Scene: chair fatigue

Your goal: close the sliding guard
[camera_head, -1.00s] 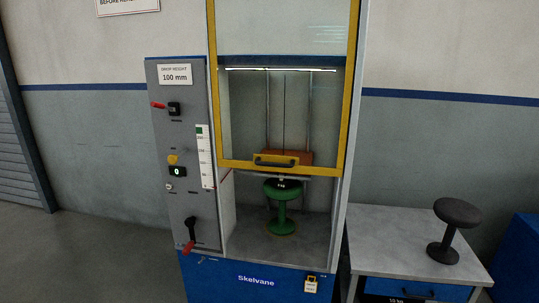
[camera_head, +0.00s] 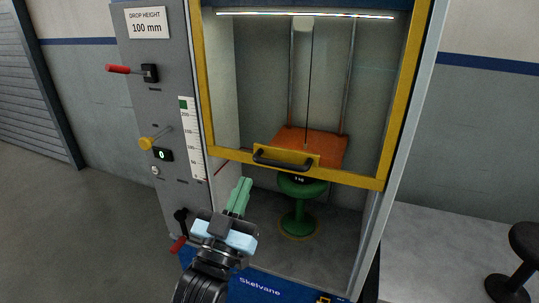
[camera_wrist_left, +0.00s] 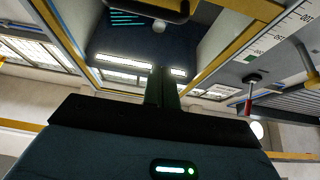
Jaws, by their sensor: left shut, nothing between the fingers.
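The sliding guard is a clear panel in a yellow frame (camera_head: 345,178) on the front of the test machine. Its lower edge hangs partway down, with an open gap below it. A black handle (camera_head: 283,163) sits on a yellow plate at that edge. My left gripper (camera_head: 241,184) has its green fingers shut and empty, in front of the machine, below and left of the handle. It looks apart from the handle. In the left wrist view the shut fingers (camera_wrist_left: 161,86) point up toward the machine, seen from below. My right gripper is not in view.
A green stool (camera_head: 299,210) stands inside, below an orange block (camera_head: 312,146). The grey control panel (camera_head: 165,110) at left has a red lever (camera_head: 119,69), a yellow knob (camera_head: 147,143) and a lower red-handled lever (camera_head: 180,241). A black stool (camera_head: 524,243) stands on the bench at right.

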